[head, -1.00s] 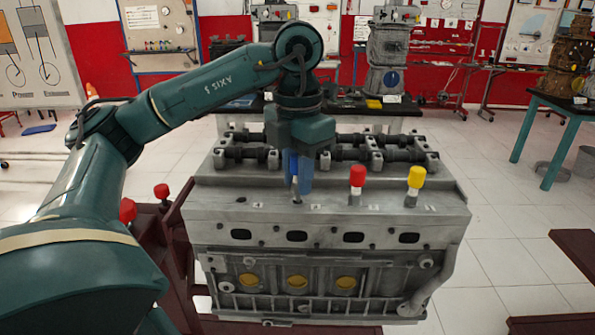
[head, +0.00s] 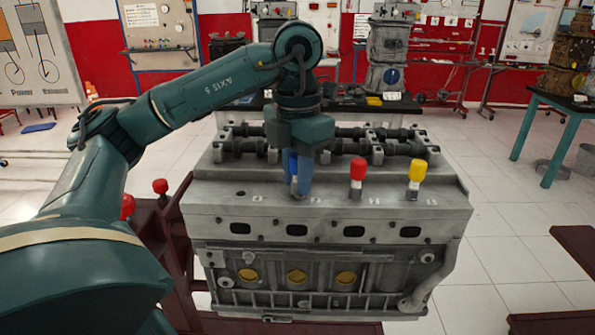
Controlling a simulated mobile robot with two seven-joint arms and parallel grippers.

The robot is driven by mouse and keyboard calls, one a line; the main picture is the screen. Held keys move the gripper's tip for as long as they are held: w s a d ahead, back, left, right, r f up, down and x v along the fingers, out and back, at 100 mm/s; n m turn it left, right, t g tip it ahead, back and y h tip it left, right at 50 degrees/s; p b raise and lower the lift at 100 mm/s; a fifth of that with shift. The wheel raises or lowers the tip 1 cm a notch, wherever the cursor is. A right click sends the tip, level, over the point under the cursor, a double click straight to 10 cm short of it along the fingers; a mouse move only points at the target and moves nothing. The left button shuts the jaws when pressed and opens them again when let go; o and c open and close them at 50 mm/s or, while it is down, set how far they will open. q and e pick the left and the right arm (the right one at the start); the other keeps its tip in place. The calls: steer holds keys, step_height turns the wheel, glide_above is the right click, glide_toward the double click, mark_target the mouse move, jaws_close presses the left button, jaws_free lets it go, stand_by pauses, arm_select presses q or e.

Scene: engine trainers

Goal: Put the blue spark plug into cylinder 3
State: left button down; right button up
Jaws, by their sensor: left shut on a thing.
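My left gripper (head: 298,178) points down over the front part of the engine's top. It is shut on the blue spark plug (head: 304,176), which stands roughly upright. The fingers partly hide the plug, and I cannot tell whether its lower end touches the engine. The grey engine block (head: 330,215) has a row of plug positions along its front top edge. The small labels there are too small to read. A red spark plug (head: 357,170) and a yellow spark plug (head: 417,173) stand upright in it to the right of my gripper. My right gripper is not in view.
An open hole (head: 240,193) shows left of my gripper. Dark camshafts (head: 350,142) run along the engine's top behind the plugs. The engine sits on a dark red stand (head: 176,235). A teal-legged table (head: 550,130) stands at the right. Tiled floor lies around.

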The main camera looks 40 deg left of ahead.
arm_select(q)
steer(key=shift+f, duration=0.3)
stand_by(0.5)
steer(key=c, duration=1.2)
jaws_free()
steer(key=shift+o, duration=0.2)
